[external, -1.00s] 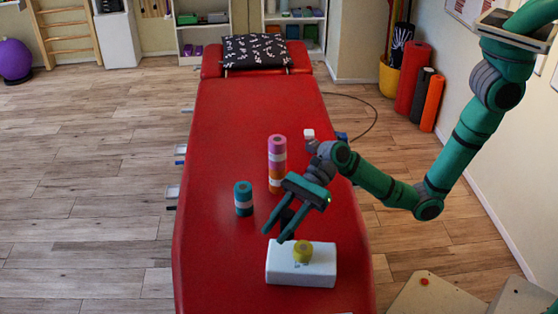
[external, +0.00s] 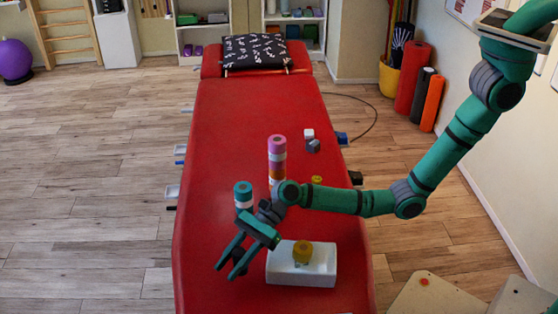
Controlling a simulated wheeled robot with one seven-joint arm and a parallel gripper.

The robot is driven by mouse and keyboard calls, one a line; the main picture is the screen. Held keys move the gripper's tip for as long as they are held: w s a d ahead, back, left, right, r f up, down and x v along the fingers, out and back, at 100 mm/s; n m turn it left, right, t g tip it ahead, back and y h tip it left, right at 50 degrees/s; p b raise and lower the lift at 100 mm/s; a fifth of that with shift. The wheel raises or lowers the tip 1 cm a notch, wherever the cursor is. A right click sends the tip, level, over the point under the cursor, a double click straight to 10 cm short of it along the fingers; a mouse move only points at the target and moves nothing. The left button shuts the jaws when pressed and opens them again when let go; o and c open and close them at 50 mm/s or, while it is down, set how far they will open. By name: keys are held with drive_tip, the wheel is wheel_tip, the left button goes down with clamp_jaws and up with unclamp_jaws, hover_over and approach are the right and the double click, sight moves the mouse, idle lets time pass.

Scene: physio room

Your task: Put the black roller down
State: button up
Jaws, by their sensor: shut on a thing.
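My gripper (external: 228,269) is over the near left part of the red treatment table (external: 230,130), left of a white block. Its fingers point down and to the left. It is shut on the black roller (external: 239,257), a small dark shape partly hidden between the fingers. I cannot tell whether the roller touches the red surface.
A yellow roll (external: 302,250) stands on the white block (external: 318,272). A teal-and-white roll (external: 243,192) stands just behind my gripper, and a pink-and-orange stack (external: 277,155) behind that. Small white and grey items (external: 311,141) lie farther back. The table's left side is clear.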

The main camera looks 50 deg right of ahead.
drive_tip(key=shift+w+a+f, duration=0.15)
drive_tip(key=shift+a+f, duration=0.1)
drive_tip(key=shift+f, duration=0.1)
drive_tip(key=shift+w+f, duration=0.1)
drive_tip(key=shift+f, duration=1.5)
drive_tip(key=shift+f, duration=0.15)
drive_tip(key=o, duration=1.1)
drive_tip(key=shift+a, duration=0.1)
drive_tip(key=shift+d+r, duration=0.2)
drive_tip(key=shift+d, duration=0.1)
drive_tip(key=v, duration=1.1)
drive_tip(key=shift+d+r, duration=0.2)
drive_tip(key=shift+d, duration=0.05)
